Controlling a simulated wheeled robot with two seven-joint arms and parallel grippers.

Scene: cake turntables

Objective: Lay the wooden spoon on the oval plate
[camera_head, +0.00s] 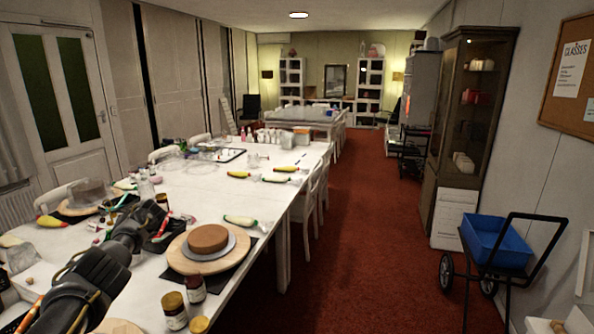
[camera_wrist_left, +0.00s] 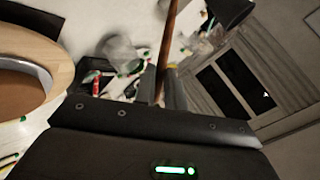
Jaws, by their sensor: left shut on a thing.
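My left gripper (camera_head: 158,222) reaches in from the lower left over the white table in the head view. In the left wrist view my left gripper (camera_wrist_left: 160,88) is shut on a thin brown wooden handle, the wooden spoon (camera_wrist_left: 170,35). The spoon sticks out beyond the fingertips and its far end runs out of the top of the picture. In the head view I cannot make out the spoon clearly among the clutter around the gripper. I cannot clearly pick out the oval plate in either view. My right gripper is not in view.
A brown cake (camera_head: 208,238) stands on a wooden turntable (camera_head: 178,262) right of my left gripper. Jars (camera_head: 174,308) stand in front of it. Several piping bags (camera_head: 240,221) lie on the white table (camera_head: 262,203).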

